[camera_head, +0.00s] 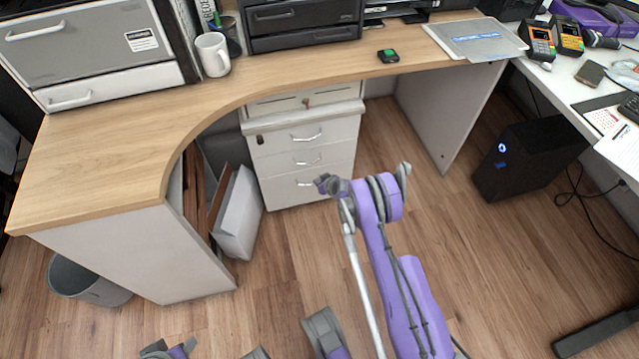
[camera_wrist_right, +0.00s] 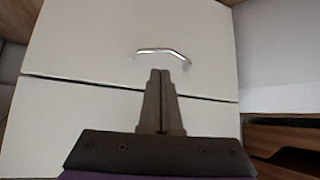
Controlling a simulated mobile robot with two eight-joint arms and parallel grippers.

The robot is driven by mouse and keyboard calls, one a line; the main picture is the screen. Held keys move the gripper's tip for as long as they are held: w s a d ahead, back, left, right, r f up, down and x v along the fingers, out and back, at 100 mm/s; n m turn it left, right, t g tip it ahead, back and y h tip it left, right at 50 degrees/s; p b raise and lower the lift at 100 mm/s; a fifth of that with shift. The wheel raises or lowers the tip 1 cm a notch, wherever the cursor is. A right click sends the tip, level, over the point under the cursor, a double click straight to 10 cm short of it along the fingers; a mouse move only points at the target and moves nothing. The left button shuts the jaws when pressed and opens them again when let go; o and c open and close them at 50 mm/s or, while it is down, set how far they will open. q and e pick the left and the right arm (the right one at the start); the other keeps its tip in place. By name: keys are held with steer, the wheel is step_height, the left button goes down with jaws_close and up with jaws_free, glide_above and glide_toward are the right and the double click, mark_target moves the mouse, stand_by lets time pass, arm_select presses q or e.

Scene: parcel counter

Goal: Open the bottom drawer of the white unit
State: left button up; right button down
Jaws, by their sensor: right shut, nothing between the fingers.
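The white drawer unit (camera_head: 283,150) stands under the desk with its drawers shut. Its bottom drawer (camera_head: 285,194) has a silver bar handle (camera_head: 304,184), partly behind my right gripper (camera_head: 324,184). In the right wrist view, which looks turned upside down, the handle (camera_wrist_right: 163,53) crosses the drawer front (camera_wrist_right: 90,45). The shut, empty fingers of my right gripper (camera_wrist_right: 160,72) point at it, tips just short of the bar in the picture. Whether they touch it I cannot tell. My left gripper is not clearly seen; only parts of my body show along the bottom edge.
A white box (camera_head: 240,215) and brown boards (camera_head: 215,205) lean left of the unit, beside the desk's side panel (camera_head: 130,250). A black computer tower (camera_head: 530,155) stands at the right. The wood floor (camera_head: 300,255) before the unit is clear. The desk top (camera_head: 120,140) overhangs above.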

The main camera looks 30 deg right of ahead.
mark_target(308, 179)
steer(key=b+x, duration=0.1)
steer(key=x, duration=0.4)
steer(key=shift+w+f, duration=0.25)
steer(key=shift+w, duration=0.05)
steer(key=shift+s, duration=0.1)
